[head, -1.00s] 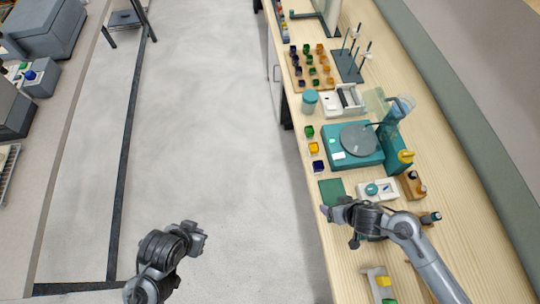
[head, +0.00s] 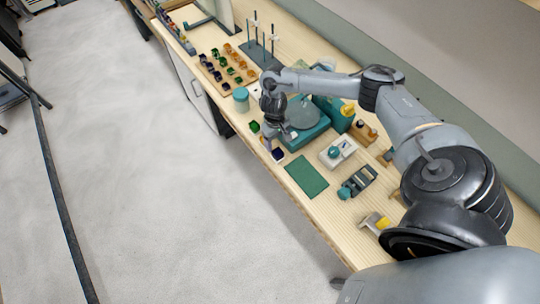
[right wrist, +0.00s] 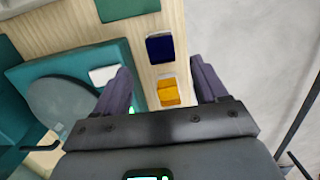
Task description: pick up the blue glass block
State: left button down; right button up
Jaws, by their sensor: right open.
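The dark blue glass block (head: 278,154) sits near the front edge of the wooden bench, between the green mat and my right gripper. It also shows in the right wrist view (right wrist: 160,48), just past the fingertips. My right gripper (right wrist: 160,67) is open and empty above the row of blocks. An amber block (right wrist: 168,92) lies between its fingers in that view, apparently below them. In the head view the right gripper (head: 271,141) hides most of the amber block. My left gripper is out of view.
A teal machine with a round disc (head: 302,115) stands beside the blocks. A green block (head: 254,126), a teal jar (head: 241,95) and a tray of coloured blocks (head: 247,80) lie farther along. The green mat (head: 306,175) is bare. Open floor lies beyond the bench edge.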

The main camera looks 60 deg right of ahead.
aim_at(278, 152)
jog(key=shift+s+a+f+p, duration=0.1)
jog(key=shift+s+f, duration=0.05)
jog(key=shift+f, duration=1.25)
jog(key=shift+s+a+f+p, duration=0.1)
jog(key=shift+s+f+p, duration=0.05)
jog(key=shift+f, duration=1.3)
jog(key=shift+s+a+f+p, duration=0.1)
jog(key=shift+s+f, duration=0.05)
jog(key=shift+f, duration=1.25)
jog(key=c, duration=1.2)
jog(key=shift+r, duration=0.1)
jog(key=shift+r, duration=0.8)
notch_tip(278, 152, up, 3)
jog(key=shift+s+d+f, duration=0.1)
jog(key=shift+f, duration=0.1)
jog(key=s+r, duration=0.2)
jog(key=s, duration=0.1)
jog(key=s+d+r, duration=0.1)
jog(key=s+r, duration=0.1)
jog(key=s, duration=0.2)
jog(key=s+r, duration=0.2)
jog(key=s, duration=0.2)
jog(key=shift+s+d+r, duration=0.2)
jog(key=shift+r, duration=0.15)
